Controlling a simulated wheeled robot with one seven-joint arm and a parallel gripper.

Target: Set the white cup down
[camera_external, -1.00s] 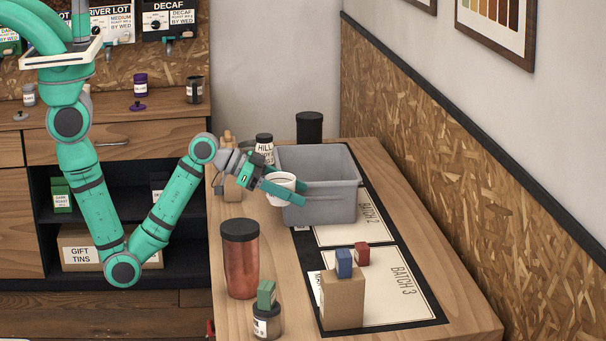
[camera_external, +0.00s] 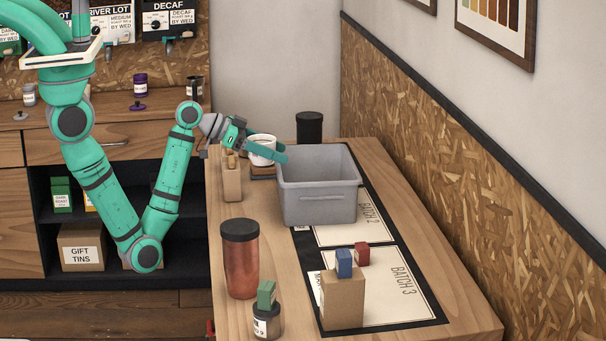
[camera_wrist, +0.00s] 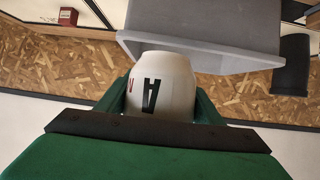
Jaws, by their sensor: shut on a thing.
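The white cup (camera_external: 262,149) is held between the green fingers of my gripper (camera_external: 266,152), at the far left end of the table. In the wrist view the white cup (camera_wrist: 160,88) fills the space between both fingers, with black and red lettering on its side. The external view shows the cup close to the left of the grey bin and over the far part of the table; I cannot tell its exact height or whether it touches anything. A dark flat item (camera_external: 263,173) with a brown top shows just below it.
The open grey bin (camera_external: 318,205) stands right beside the gripper. A black canister (camera_external: 309,127) is behind it. A copper tumbler (camera_external: 240,262) and a cardboard box (camera_external: 342,300) are nearer. Bare wood lies left of the bin.

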